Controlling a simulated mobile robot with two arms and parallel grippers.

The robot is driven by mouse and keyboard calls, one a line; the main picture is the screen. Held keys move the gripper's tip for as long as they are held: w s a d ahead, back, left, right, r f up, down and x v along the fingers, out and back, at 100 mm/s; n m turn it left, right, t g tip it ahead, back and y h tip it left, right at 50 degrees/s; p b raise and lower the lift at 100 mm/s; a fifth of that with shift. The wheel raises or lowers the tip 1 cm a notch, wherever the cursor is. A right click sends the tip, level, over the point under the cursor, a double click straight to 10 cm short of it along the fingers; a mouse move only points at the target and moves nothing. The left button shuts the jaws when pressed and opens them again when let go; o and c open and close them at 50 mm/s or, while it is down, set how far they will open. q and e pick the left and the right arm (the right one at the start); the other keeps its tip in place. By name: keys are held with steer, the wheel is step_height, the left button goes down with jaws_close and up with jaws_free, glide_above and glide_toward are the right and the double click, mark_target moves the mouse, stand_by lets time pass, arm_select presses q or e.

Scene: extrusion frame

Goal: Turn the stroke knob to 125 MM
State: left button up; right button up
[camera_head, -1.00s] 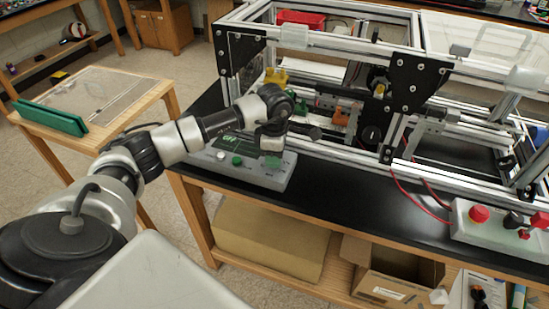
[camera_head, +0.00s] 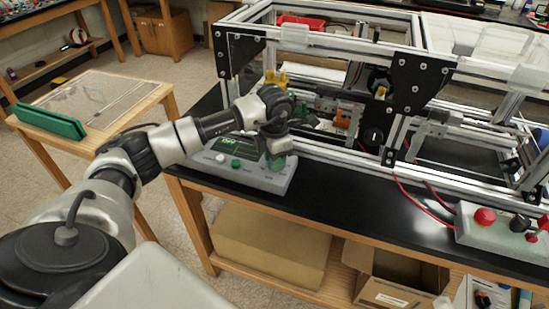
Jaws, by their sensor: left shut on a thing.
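A pale grey control box (camera_head: 262,181) sits on the black bench top in front of the extrusion frame. It has a dark display (camera_head: 230,144) with green characters too small to read surely, a white button (camera_head: 220,158) and a green button (camera_head: 236,164). My left gripper (camera_head: 277,156) points down at the right part of this box and is shut on what appears to be the stroke knob there. The fingers hide the knob, so its pointer and setting cannot be read. My right gripper is not in view.
The aluminium extrusion frame (camera_head: 345,153) stands close behind the box. A second box with a red button (camera_head: 485,216) is at the right. A wooden side table with a green-edged board (camera_head: 50,121) is at left. Black bench top (camera_head: 350,205) is clear between the boxes.

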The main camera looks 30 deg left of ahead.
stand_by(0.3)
arm_select(q)
steer(key=o, duration=0.9)
steer(key=shift+o, duration=0.2)
steer(key=shift+r, duration=0.1)
step_height(320, 180, up, 11)
steer(key=b, duration=0.1)
steer(key=shift+b, duration=0.4)
steer(key=shift+d+f, duration=0.1)
steer(key=shift+f, duration=0.1)
